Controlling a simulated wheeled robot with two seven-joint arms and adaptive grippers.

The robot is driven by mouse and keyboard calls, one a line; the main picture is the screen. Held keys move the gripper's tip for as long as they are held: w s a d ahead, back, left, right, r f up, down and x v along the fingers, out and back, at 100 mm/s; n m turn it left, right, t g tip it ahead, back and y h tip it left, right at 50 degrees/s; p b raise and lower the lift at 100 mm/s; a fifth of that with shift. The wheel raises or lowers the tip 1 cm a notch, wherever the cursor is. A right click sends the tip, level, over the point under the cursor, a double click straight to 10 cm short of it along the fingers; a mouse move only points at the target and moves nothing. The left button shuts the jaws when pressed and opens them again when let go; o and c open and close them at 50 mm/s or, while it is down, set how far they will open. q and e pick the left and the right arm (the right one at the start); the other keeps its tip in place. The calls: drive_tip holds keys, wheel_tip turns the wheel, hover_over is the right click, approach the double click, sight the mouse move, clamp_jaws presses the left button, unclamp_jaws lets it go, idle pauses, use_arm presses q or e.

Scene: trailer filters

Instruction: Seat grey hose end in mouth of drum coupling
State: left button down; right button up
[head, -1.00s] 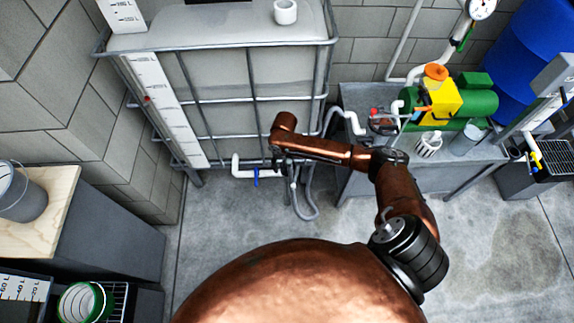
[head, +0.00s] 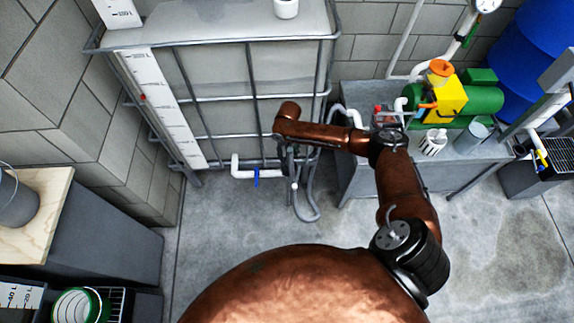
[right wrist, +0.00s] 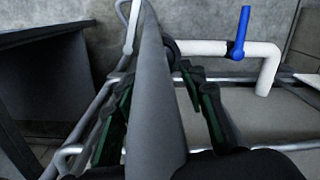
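The grey hose (head: 314,207) hangs in a loop below my right gripper, in front of the caged tank. In the right wrist view the grey hose (right wrist: 152,110) runs between the two fingers of my right gripper (right wrist: 158,85). The fingers stand apart, and a gap shows between the hose and the right-hand finger. A white pipe (right wrist: 220,48) with a blue valve handle ends in a dark ring (right wrist: 170,50), partly behind the hose. I cannot tell whether this ring is the coupling, nor see which hose end is free. My left gripper is not in view.
The tank's metal cage (head: 215,97) stands directly behind my right gripper. A wooden-topped cabinet (head: 45,218) is at left. The middle floor is clear.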

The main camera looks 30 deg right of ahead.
drive_tip(key=shift+r, duration=0.1)
drive_tip(key=shift+c, duration=0.5)
clamp_jaws()
